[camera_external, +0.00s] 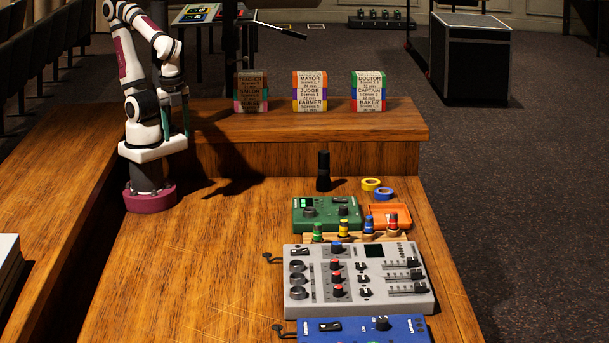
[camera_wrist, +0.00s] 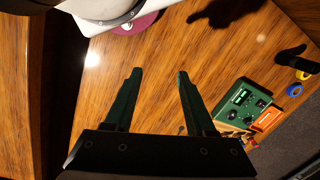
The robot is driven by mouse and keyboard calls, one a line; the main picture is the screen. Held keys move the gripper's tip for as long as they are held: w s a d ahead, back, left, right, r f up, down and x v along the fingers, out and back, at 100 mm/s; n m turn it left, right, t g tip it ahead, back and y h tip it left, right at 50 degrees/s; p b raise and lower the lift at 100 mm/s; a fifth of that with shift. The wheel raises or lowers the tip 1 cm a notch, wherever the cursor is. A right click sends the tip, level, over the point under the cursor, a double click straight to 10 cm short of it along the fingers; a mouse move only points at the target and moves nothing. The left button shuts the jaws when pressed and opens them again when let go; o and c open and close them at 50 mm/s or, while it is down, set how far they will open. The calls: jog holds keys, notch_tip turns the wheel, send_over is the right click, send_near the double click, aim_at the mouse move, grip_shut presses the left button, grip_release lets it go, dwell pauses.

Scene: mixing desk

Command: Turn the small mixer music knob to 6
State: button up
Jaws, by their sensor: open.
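Three desk units stand in a column at the right of the wooden desk. A green unit (camera_external: 326,225) with a lit display and dark knobs is at the back. A large grey mixer (camera_external: 300,312) with red, blue and black knobs and sliders is in the middle. A blue unit (camera_external: 350,335) with a black knob (camera_external: 382,323) is cut off by the bottom edge. I cannot read which knob is the music knob. My gripper (camera_external: 176,118) hangs near my base, far left of the units. In the wrist view my gripper (camera_wrist: 160,75) is open and empty; the green unit (camera_wrist: 240,103) is right.
A black cylinder (camera_external: 323,170) stands behind the green unit. Labelled blocks (camera_external: 310,92) stand on a raised ledge. The desk's middle is clear.

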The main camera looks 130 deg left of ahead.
jog(key=w+d+n+t+h, duration=0.2)
jog(key=w+d+n+h, duration=0.95)
jog(key=w, duration=0.55)
jog(key=w+f+n+t, duration=0.1)
jog(key=w+n+t, duration=0.2)
jog(key=w+n, duration=0.5)
jog(key=n+t+y, duration=0.6)
jog(key=n+t, duration=0.2)
jog(key=n, duration=1)
send_near(334, 259)
jog(key=x, duration=0.7)
jog(key=shift+w+d+f, duration=0.1)
jog(key=shift+w+f, duration=0.1)
jog(key=shift+w, duration=0.05)
jog(key=shift+w+d+f, duration=0.2)
jog(key=shift+w, duration=0.3)
